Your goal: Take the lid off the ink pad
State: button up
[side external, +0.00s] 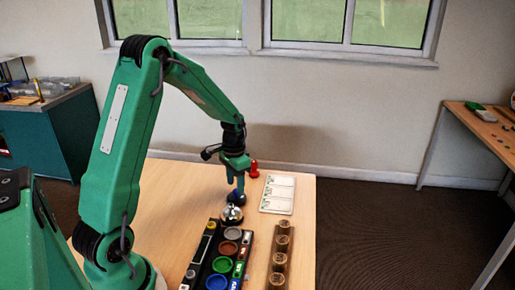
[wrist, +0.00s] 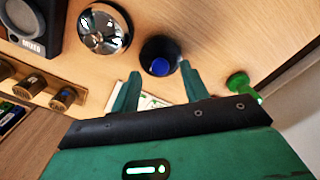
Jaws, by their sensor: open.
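A dark round pot with a blue knob on top, which looks like the lidded ink pad (wrist: 175,45), stands on the wooden table. In the side view the dark pot (side external: 237,198) is right below my gripper (side external: 238,186). In the wrist view my gripper (wrist: 160,72) is open, with one green finger to each side of the blue knob (wrist: 160,67). I see nothing held in the fingers. Whether they touch the pot or its knob, I cannot tell.
A silver bell (wrist: 105,28) stands close by the pot, beside a box marked MIXED (wrist: 32,22). A black tray with coloured wells (side external: 243,253), a row of wooden stamps (side external: 281,255), a white card (side external: 278,190) and a red peg (side external: 253,169) are around it.

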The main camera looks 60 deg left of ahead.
aim_at(236, 193)
jog(key=shift+f, duration=1.1)
grip_shut()
